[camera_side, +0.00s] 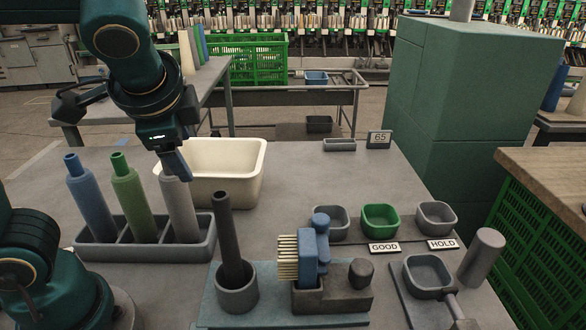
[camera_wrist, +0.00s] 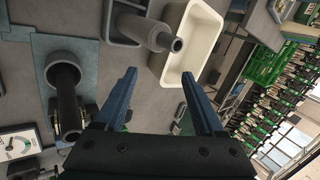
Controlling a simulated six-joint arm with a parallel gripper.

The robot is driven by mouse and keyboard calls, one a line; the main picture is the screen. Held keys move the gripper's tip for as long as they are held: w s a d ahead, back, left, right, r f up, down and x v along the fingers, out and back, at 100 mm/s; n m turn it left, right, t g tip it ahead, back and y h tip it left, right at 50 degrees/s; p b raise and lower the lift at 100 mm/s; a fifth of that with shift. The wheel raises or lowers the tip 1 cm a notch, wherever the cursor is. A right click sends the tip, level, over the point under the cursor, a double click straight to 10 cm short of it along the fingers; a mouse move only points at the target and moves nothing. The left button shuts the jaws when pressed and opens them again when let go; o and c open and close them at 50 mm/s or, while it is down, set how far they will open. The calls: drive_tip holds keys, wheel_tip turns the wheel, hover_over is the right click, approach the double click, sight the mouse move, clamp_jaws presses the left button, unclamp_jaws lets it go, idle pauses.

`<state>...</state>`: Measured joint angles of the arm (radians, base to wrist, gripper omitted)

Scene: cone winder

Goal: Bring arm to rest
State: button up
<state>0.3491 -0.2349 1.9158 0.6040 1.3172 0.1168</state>
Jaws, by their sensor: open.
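My gripper (camera_side: 174,168) is in the upper left of the side view, pointing down just by the top of a grey tube (camera_side: 181,208). The wrist view shows my gripper (camera_wrist: 158,74) with its two blue fingers apart and nothing between them. The grey tube (camera_wrist: 153,32) shows beyond the fingertips there. It stands upright in the right slot of a grey rack (camera_side: 150,252). Whether a finger touches the tube's top, I cannot tell.
A blue tube (camera_side: 90,203) and a green tube (camera_side: 132,197) stand in the same rack. A cream bin (camera_side: 245,172) is close behind. A dark tube (camera_side: 229,235) stands in a round holder at the front. A green cabinet (camera_side: 470,120) rises at the right.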

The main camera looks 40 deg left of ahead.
drive_tip(key=s+a+g+y, duration=0.1)
drive_tip(key=s+a+y, duration=0.1)
drive_tip(key=s+a, duration=0.2)
drive_tip(key=s+d+f+n+t+h, duration=0.1)
drive_tip(key=d+f+n+h, duration=0.3)
drive_tip(key=d, duration=0.5)
drive_tip(key=n+t+h, duration=0.1)
drive_tip(key=n+h, duration=0.1)
drive_tip(key=h, duration=0.1)
drive_tip(key=shift+s+d+f+n+h, duration=0.15)
drive_tip(key=shift+s+f+n+h, duration=0.15)
drive_tip(key=shift+f, duration=0.1)
drive_tip(key=shift+c, duration=0.7)
